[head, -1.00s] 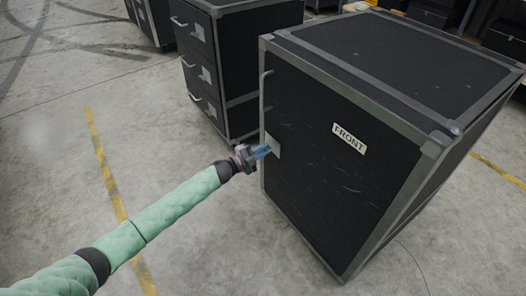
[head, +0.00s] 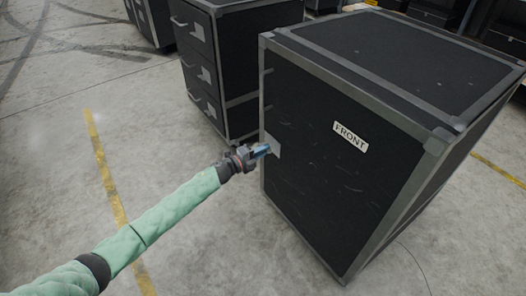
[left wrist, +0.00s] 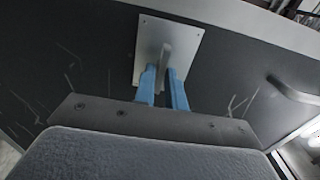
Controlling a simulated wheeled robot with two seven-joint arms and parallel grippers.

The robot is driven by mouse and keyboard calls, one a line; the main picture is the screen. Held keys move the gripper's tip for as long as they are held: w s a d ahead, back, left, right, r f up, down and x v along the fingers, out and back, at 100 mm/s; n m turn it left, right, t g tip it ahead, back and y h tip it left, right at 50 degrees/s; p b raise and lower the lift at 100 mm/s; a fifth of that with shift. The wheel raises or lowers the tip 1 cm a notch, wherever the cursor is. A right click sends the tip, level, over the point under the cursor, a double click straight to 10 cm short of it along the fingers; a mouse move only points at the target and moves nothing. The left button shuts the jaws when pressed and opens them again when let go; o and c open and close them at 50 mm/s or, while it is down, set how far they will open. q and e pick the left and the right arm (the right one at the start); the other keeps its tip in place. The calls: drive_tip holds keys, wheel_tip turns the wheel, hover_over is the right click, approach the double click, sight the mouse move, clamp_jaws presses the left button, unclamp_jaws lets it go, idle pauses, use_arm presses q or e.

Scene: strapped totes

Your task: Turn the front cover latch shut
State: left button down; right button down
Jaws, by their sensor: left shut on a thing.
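The front cover (head: 330,190) is the dark face of a black case with grey metal edging and a white FRONT label (head: 349,137). The latch is a grey lever (left wrist: 166,56) on a pale square plate (left wrist: 150,42); in the head view the plate (head: 275,149) is at the cover's left edge. My left gripper (head: 263,150) reaches it from the left. Its blue fingers (left wrist: 162,88) are on both sides of the lever and shut on it. The lever is hidden in the head view. My right gripper is in neither view.
A handle (left wrist: 295,93) is on the cover to the right of the latch in the wrist view. A second black case with drawers (head: 220,65) stands behind, on the left. The concrete floor (head: 60,180) at left is clear, with a yellow line.

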use_arm(q)
drive_tip(key=shift+f, duration=0.1)
drive_tip(key=c, duration=1.6)
unclamp_jaws()
drive_tip(key=shift+o, duration=0.2)
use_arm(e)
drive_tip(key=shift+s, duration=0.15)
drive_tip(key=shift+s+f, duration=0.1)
use_arm(q)
drive_tip(key=v, duration=0.7)
drive_tip(key=shift+s+a, duration=0.25)
drive_tip(key=shift+s, duration=0.05)
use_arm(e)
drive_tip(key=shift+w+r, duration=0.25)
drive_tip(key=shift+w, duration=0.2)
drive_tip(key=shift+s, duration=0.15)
